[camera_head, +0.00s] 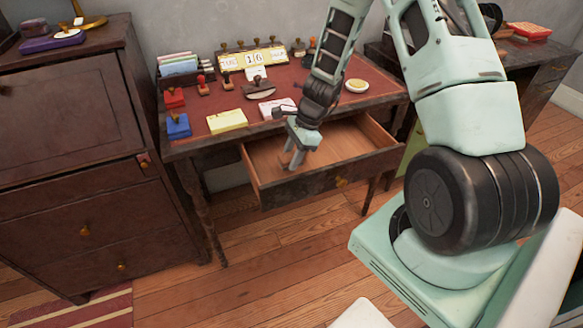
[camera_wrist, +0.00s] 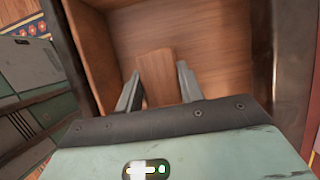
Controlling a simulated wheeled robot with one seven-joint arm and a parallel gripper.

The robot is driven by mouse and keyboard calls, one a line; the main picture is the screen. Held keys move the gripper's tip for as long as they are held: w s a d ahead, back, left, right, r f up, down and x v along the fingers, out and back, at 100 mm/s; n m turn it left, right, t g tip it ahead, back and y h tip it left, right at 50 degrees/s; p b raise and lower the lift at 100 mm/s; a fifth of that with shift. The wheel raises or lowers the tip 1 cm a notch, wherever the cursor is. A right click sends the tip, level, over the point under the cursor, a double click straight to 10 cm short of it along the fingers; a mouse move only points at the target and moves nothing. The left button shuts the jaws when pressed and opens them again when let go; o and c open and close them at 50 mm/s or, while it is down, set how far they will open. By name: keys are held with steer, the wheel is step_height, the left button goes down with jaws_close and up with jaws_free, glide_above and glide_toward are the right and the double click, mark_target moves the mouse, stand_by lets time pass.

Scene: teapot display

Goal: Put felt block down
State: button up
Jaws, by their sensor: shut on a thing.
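My gripper (camera_head: 292,161) reaches down into the open desk drawer (camera_head: 352,142), near its left front part. In the wrist view my gripper (camera_wrist: 158,82) has its two grey fingers on either side of a brown, wood-coloured block (camera_wrist: 156,70), which I take to be the felt block. The fingers are shut on it. Its colour is close to that of the drawer floor (camera_wrist: 212,58), and I cannot tell whether it touches the floor. In the head view the block cannot be made out. No other object shows in the drawer.
The desk top (camera_head: 310,92) above the drawer holds a yellow note pad (camera_head: 227,121), a blue stamp pad (camera_head: 178,126), several stamps, a date display (camera_head: 254,58) and a round dish (camera_head: 357,86). A dark cabinet (camera_head: 75,150) stands at left. The drawer's right side is clear.

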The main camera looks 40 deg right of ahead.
mark_target(292, 173)
steer(key=shift+f, duration=1.85)
steer(key=shift+b, duration=0.3)
steer(key=shift+f, duration=0.3)
steer(key=o, duration=0.8)
steer(key=shift+o, duration=0.8)
steer(key=shift+s, duration=0.15)
